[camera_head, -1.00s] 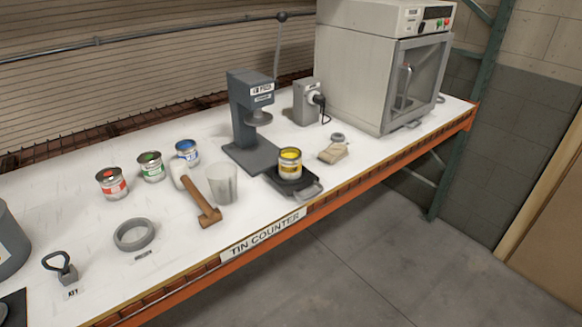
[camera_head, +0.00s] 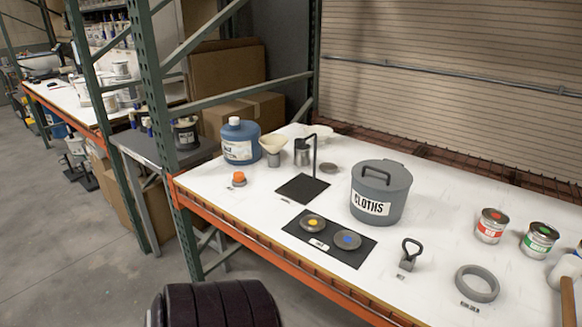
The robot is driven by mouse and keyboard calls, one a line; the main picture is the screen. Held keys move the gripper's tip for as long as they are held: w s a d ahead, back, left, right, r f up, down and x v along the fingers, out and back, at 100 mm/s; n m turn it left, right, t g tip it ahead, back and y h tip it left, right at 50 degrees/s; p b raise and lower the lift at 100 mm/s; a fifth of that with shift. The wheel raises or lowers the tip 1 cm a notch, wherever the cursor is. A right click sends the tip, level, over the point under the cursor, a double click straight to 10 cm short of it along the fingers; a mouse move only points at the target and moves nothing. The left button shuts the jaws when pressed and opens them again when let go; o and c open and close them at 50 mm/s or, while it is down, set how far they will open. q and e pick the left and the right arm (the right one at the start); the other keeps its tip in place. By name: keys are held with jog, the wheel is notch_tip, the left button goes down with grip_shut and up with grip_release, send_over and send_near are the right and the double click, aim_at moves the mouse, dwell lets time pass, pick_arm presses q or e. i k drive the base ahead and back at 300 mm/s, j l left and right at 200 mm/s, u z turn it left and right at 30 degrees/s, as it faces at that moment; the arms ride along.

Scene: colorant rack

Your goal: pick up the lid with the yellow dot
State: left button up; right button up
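The lid with the yellow dot (camera_head: 305,227) is a round grey disc lying flat on a black mat (camera_head: 369,247), on the left part of the white counter. A similar lid with a blue dot (camera_head: 347,246) lies just to its right on the same mat. A small white label sits in front of them on the mat. Nothing covers the yellow-dot lid. No gripper shows in the head view. A dark ribbed part, seemingly of my own arm, shows at the bottom edge, left of the mat and nearer to me.
A grey bin marked CLOTHS (camera_head: 391,178) stands behind the lids. A thin upright post rises from a black plate (camera_head: 290,192) behind left. A black-handled tool (camera_head: 407,262) and grey ring (camera_head: 477,283) lie right. A green rack post (camera_head: 152,110) stands at the left end.

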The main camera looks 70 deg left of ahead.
aim_at(310, 223)
jog(key=j+u, duration=0.1)
jog(key=u, duration=1.75)
jog(key=k+j, duration=0.05)
